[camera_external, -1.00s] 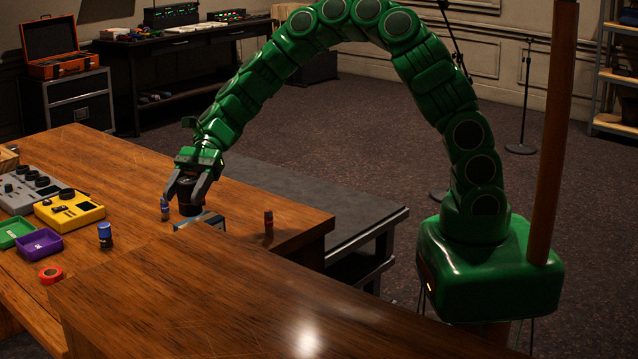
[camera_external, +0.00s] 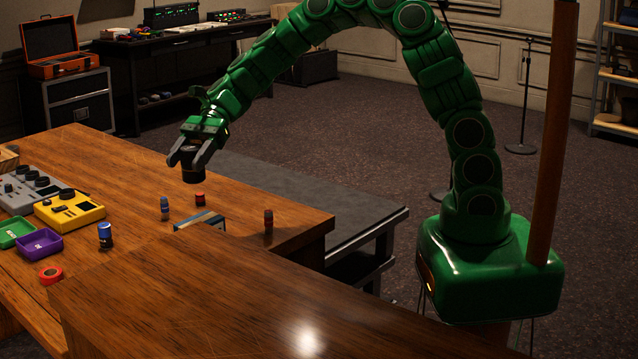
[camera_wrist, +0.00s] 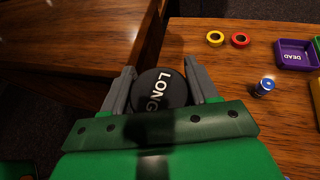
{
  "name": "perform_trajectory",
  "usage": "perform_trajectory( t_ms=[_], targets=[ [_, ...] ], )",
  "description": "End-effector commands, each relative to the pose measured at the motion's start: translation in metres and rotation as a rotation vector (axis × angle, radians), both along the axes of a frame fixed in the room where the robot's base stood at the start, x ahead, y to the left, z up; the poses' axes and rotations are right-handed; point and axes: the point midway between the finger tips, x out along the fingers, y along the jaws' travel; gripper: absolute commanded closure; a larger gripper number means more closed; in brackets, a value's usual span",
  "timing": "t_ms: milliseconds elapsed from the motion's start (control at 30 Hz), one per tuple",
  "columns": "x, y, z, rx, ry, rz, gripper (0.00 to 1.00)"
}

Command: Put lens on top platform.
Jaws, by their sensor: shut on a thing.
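A black cylindrical lens (camera_external: 192,174) is between the fingers of my gripper (camera_external: 187,160) in the external view, held above the desk. In the wrist view the lens (camera_wrist: 158,91) shows a round black face lettered "LONG", with a finger of my gripper (camera_wrist: 159,72) on each side. My gripper is shut on it. A raised wooden surface (camera_external: 250,290) in the external view's foreground looks like the top platform. The lens is apart from it, on its far side.
Small cylinders (camera_external: 165,208), a red piece (camera_external: 200,199) and a box (camera_external: 200,221) stand below the lens. Purple (camera_external: 40,245) and green (camera_external: 17,232) trays, a yellow device (camera_external: 70,211) and a red roll (camera_external: 51,274) lie left. The raised surface looks clear.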

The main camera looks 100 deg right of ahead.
Motion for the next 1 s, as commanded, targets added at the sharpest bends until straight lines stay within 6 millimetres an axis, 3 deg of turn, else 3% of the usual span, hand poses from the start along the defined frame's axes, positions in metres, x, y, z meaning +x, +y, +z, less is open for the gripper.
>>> perform_trajectory(
  t_ms=[467,1000],
  targets=[
    [-0.013,-0.125,0.005,-0.001,0.001,-0.263,0.85],
    [-0.06,-0.265,0.009,-0.002,-0.001,-0.57,0.85]
  ],
)
